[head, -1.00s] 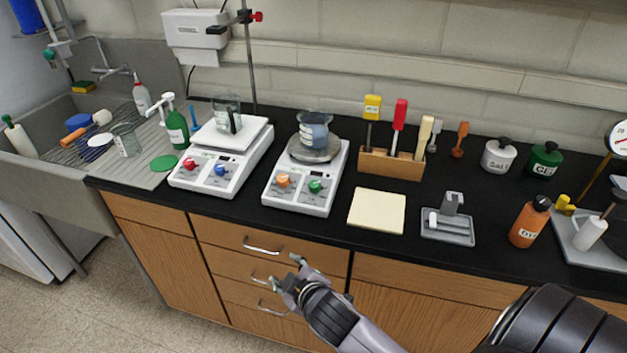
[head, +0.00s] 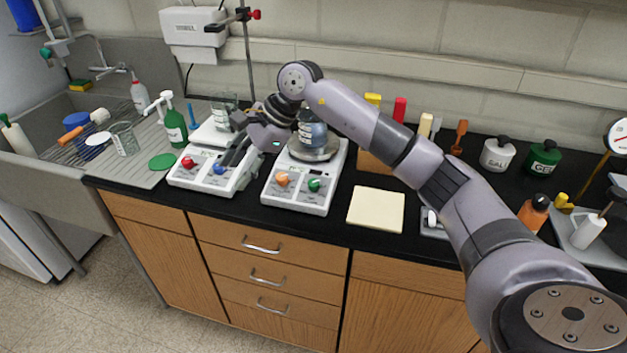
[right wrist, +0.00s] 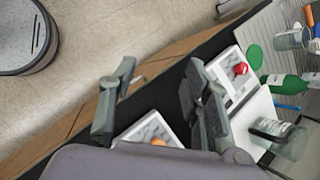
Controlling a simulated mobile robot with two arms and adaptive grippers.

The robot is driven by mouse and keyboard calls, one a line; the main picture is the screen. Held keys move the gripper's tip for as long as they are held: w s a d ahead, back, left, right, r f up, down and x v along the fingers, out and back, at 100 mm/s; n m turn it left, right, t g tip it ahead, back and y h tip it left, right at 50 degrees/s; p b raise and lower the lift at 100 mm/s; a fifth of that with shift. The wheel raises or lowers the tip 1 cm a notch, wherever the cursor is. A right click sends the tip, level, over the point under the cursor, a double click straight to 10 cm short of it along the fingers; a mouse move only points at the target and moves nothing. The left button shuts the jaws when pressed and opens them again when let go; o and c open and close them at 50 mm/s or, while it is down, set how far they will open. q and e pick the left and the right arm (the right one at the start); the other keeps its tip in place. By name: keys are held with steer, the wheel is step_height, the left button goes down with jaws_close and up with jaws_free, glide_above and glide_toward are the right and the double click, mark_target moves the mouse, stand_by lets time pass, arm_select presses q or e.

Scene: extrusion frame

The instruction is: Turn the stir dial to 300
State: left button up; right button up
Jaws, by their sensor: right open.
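The left white hotplate unit (head: 203,181) has a red dial (head: 187,163) and a blue dial (head: 220,169) on its front. The right unit (head: 298,200) has an orange dial (head: 282,179) and a green dial (head: 314,185). The dial labels and settings are too small to read. My right gripper (head: 233,155) is open above the left unit, close to the blue dial. In the right wrist view my open fingers (right wrist: 160,75) show the red dial (right wrist: 241,68) beyond one finger and the orange dial (right wrist: 158,142) partly hidden below. The blue dial is hidden there.
A beaker (head: 222,112) stands on the left unit, and another beaker (head: 312,130) on the right unit, partly behind my arm. A green bottle (head: 175,127) stands left of the units. A cream pad (head: 376,209) lies to the right.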

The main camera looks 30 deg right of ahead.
steer(key=d+r+h, duration=0.2)
steer(key=d+h, duration=0.1)
steer(key=d, duration=0.5)
steer(key=g+h, duration=0.2)
steer(key=h, duration=0.2)
glide_toward(314, 181)
steer(key=shift+m, duration=0.4)
steer(key=f+p, duration=0.1)
steer(key=f, duration=0.2)
steer(key=f+p, duration=0.2)
steer(key=f, duration=0.1)
steer(key=w+f+p, duration=0.1)
steer(key=f+p, duration=0.1)
steer(key=f, duration=0.1)
steer(key=shift+d+f, duration=0.2)
steer(key=shift+f, duration=0.05)
jaws_close()
